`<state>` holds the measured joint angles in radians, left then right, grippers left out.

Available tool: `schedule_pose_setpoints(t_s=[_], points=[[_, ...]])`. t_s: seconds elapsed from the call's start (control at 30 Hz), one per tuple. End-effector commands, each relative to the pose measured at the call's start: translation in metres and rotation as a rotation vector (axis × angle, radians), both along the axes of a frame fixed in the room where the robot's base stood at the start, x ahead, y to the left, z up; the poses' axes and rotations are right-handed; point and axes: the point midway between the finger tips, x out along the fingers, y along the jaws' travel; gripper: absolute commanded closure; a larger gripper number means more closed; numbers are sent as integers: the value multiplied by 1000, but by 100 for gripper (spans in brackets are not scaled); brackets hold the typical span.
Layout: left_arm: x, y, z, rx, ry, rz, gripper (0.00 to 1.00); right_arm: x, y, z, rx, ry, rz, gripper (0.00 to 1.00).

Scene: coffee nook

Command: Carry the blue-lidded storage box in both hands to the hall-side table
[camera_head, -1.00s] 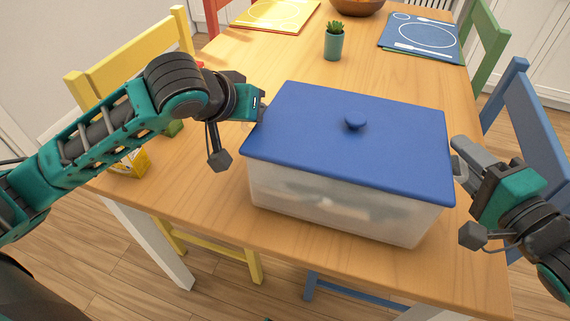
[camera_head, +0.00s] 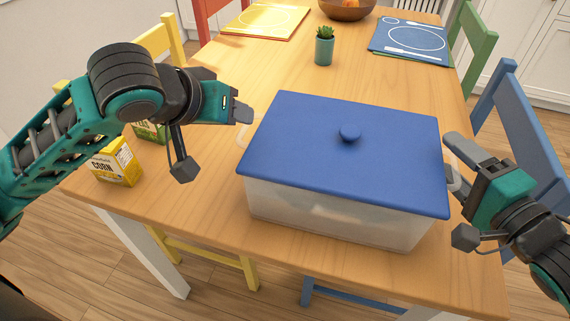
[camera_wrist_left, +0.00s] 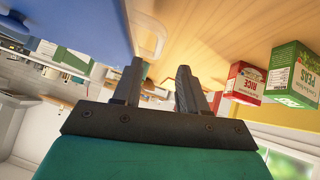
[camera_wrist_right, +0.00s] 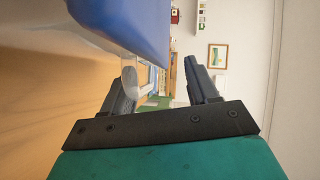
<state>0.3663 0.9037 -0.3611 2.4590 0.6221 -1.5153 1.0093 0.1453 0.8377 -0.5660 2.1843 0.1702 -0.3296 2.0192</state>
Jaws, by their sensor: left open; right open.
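The storage box (camera_head: 330,215) has clear walls and a blue lid (camera_head: 310,150) with a round knob, and stands on the wooden table. My left gripper (camera_head: 245,112) is open and empty beside its left side. In the left wrist view, the pale left handle (camera_wrist_left: 150,38) lies just beyond the fingertips, in line with the left finger. My right gripper (camera_head: 457,160) is open at the box's right side. In the right wrist view, the right handle (camera_wrist_right: 130,78) shows by the inner side of the left finger; I cannot tell whether they touch.
A corn box (camera_head: 117,162) and other food cartons, including rice (camera_wrist_left: 245,82) and peas (camera_wrist_left: 293,75), stand near the table's left edge. A potted plant (camera_head: 324,46), placemats and a bowl (camera_head: 346,8) are behind. A blue chair (camera_head: 522,125) stands close on the right.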

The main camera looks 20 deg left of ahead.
Motion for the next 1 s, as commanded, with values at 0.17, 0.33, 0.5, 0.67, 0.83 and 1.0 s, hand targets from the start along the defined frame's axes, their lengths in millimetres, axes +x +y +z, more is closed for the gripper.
schedule_pose_setpoints(t_s=[0.17, 0.33, 0.5, 0.67, 0.83, 1.0], points=[[-11, 2, 12, 1, -2, 0, 58, -1, 0, 0, 1, 1, 0, 41], [-13, 3, 14, 1, -1, 1, 58, -9, -7, 0, 0, 3, -2, 41], [-13, 3, 13, 1, -1, 1, 58, -26, -19, 2, -1, 3, -1, 41], [-13, 3, 13, 1, -1, 1, 58, -43, -30, 4, -1, 5, 1, 41], [-13, 3, 13, 1, -1, 1, 58, -57, -41, 6, 0, 4, 0, 41], [-13, 3, 13, 1, -1, 1, 58, -71, -51, 8, -1, 4, -1, 41]])
